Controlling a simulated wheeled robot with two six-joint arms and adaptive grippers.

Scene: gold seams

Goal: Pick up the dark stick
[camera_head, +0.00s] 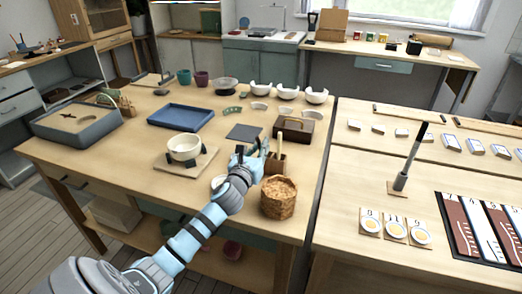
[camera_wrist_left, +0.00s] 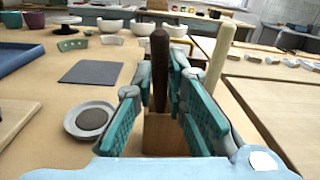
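The dark stick (camera_wrist_left: 159,65) is dark brown with a rounded top and stands upright in a small wooden block holder (camera_wrist_left: 166,134) in the left wrist view. A pale stick (camera_wrist_left: 219,52) stands to its right. In the head view the holder (camera_head: 277,165) is on the left table, near its right edge, and the pale stick (camera_head: 281,145) rises from it. My left gripper (camera_wrist_left: 157,88) is open, its teal-padded fingers on either side of the dark stick. I cannot tell whether either finger touches it. My right gripper is not in view.
A cork-like round container (camera_head: 279,198) stands close in front of the holder. A small dish (camera_wrist_left: 91,119) and a dark flat square (camera_wrist_left: 91,72) lie to the left. A lidless-looking brown box (camera_head: 294,131) is behind. A cream bowl (camera_head: 184,148) sits on a board at left.

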